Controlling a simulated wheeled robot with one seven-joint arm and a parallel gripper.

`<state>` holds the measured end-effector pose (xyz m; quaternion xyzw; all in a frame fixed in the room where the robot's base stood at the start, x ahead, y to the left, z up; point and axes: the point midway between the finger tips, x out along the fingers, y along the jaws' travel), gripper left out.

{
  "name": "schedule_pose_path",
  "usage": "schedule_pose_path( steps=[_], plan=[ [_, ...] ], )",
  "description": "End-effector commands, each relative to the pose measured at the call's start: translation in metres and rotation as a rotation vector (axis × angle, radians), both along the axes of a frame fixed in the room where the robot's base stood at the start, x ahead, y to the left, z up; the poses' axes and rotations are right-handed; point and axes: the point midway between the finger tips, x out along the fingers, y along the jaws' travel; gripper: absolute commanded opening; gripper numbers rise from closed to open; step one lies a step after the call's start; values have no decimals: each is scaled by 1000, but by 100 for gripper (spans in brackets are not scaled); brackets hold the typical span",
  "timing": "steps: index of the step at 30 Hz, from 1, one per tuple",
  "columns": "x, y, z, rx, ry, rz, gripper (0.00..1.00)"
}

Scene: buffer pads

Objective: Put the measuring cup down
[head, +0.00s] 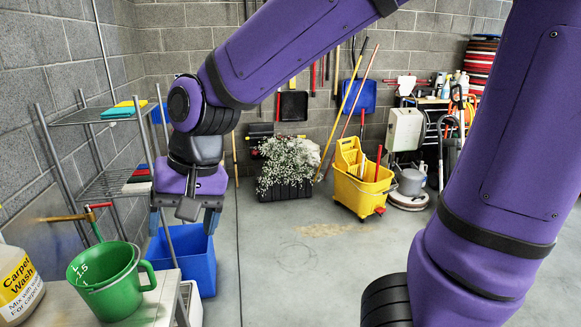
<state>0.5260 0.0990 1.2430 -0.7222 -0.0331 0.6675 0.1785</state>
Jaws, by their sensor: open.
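The green measuring cup (108,283) with white markings stands on a pale bench top (152,301) at the lower left, slightly tilted in the view. Its handle points right. My gripper (182,222) hangs pointing down, above and to the right of the cup. Its two fingers are spread apart with nothing between them. The gripper is apart from the cup. The cup's inside is only partly visible.
A carpet wash jug (18,285) stands left of the cup. A blue bin (197,262) is on the floor behind the bench. A wire shelf (110,186) stands against the left wall. A yellow mop bucket (362,190) stands farther back. The middle floor is clear.

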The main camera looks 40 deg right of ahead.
Motion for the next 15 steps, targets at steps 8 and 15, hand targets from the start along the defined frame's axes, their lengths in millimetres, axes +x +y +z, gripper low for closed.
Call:
schedule_pose_path(
  steps=[8,15],
  plan=[
    [-30,-92,46,-80,-203,66,76],
    [-72,-146,67,-234,-335,110,76]
  ],
)
